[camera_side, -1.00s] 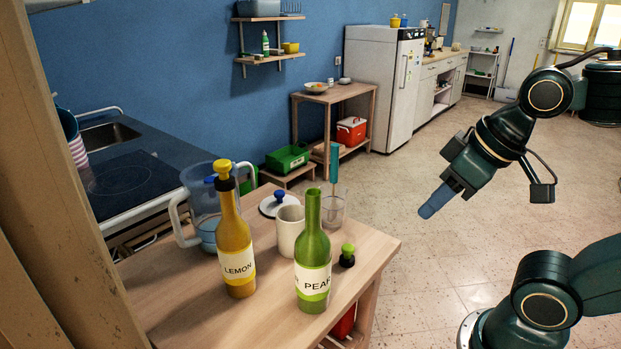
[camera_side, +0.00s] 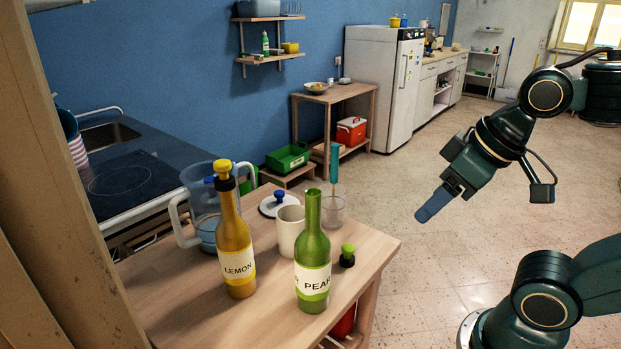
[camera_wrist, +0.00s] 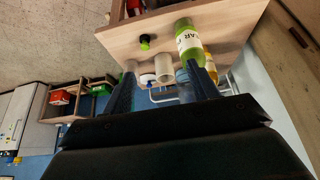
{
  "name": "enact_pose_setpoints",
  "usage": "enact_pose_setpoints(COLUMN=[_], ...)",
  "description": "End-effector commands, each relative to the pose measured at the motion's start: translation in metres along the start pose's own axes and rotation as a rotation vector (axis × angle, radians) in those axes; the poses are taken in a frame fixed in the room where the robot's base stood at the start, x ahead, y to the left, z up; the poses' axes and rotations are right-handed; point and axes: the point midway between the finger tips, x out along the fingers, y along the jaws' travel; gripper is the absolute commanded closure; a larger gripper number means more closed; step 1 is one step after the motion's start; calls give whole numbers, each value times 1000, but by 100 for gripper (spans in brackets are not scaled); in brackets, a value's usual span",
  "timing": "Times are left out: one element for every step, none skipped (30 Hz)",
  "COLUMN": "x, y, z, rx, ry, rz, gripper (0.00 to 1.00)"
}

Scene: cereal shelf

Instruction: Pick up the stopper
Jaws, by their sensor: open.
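The stopper (camera_side: 347,255), with a green knob and a dark base, stands upright on the wooden table, right of the green PEAR bottle (camera_side: 312,255). It also shows in the wrist view (camera_wrist: 145,41), beyond my fingertips. The PEAR bottle's mouth has no stopper in it. The yellow LEMON bottle (camera_side: 235,245) carries a yellow stopper (camera_side: 222,168) in its neck. My gripper (camera_side: 430,208) is in the air to the right of the table and above it, apart from the stopper. In the wrist view its two fingers (camera_wrist: 160,70) are spread with nothing between them.
On the wooden table (camera_side: 180,300) behind the bottles stand a white mug (camera_side: 290,230), a clear glass (camera_side: 333,210), a blue-knobbed lid (camera_side: 275,205) and a blue clear jug (camera_side: 203,210). The space between my gripper and the stopper looks free.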

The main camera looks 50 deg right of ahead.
Motion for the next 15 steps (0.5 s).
enact_pose_setpoints(x=[0,0,1,1,2,3,4,5,7,9,10,13,16,18,22], y=[0,0,0,1,1,1,2,2,3,3,4,5,6,7,8], z=[-1,-1,-2,-3,-4,-6,-8,-10,-13,-16,-19,-23,-26,-30,-35], rx=[3,7,13,20,28,44,57,73,97,117,139,172,199,226,264], ry=[-1,-3,-5,-8,-12,-18,-23,-30,-40,-47,-56,-69,-78,-88,-102], rz=[0,1,1,2,2,4,5,6,8,10,12,16,19,22,28], gripper=[41,41,41,41,41,41,41,41,41,41,41,41,41,41,41])
